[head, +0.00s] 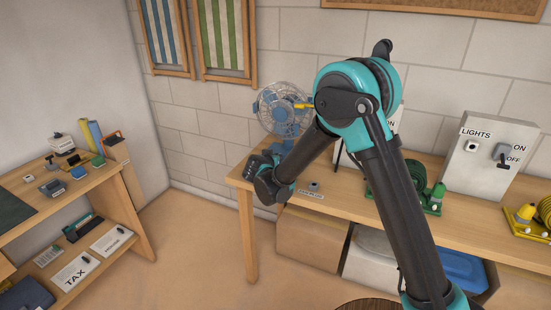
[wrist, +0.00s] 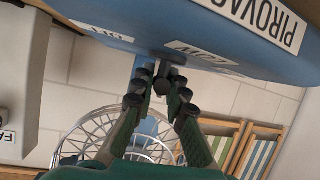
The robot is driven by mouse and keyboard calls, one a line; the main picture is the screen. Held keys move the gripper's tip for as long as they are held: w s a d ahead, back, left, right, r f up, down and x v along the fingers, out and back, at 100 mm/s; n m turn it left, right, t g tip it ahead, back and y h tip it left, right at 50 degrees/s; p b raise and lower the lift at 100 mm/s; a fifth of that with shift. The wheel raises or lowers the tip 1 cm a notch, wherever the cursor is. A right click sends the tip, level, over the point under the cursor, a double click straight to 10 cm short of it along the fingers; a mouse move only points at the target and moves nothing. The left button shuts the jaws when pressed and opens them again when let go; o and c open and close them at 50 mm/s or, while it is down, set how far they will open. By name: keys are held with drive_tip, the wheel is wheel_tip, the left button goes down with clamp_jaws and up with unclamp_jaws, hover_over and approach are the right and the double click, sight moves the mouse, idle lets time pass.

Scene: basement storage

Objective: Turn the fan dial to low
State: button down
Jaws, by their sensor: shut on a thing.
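The fan (head: 279,105) stands at the left end of the wooden bench, with a round wire cage and blue stand. In the wrist view its blue base (wrist: 130,38) fills the top, with white labels that are upside down and partly unreadable. A small dark dial (wrist: 165,66) sits on the base among the labels. My gripper (wrist: 161,85) has its black-padded green fingers closed around the dial. The fingertips hide much of it, and I cannot tell which label it points to. In the head view my gripper (head: 265,163) is low, in front of the fan.
Right of the fan, my arm crosses in front of the bench (head: 330,198). A light switch panel (head: 478,150), a green hose reel (head: 385,185) and a yellow reel (head: 527,218) stand along it. A low shelf (head: 130,195) with small items is at left; the floor between is clear.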

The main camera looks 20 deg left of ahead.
drive_tip(key=shift+m+h, duration=0.9)
drive_tip(key=shift+h, duration=0.2)
drive_tip(key=c, duration=1.5)
unclamp_jaws()
drive_tip(key=shift+c, duration=0.2)
drive_tip(key=shift+s, duration=0.1)
drive_tip(key=v, duration=1.1)
drive_tip(key=shift+s+r, duration=0.2)
drive_tip(key=shift+s, duration=0.15)
drive_tip(key=shift+a, duration=0.15)
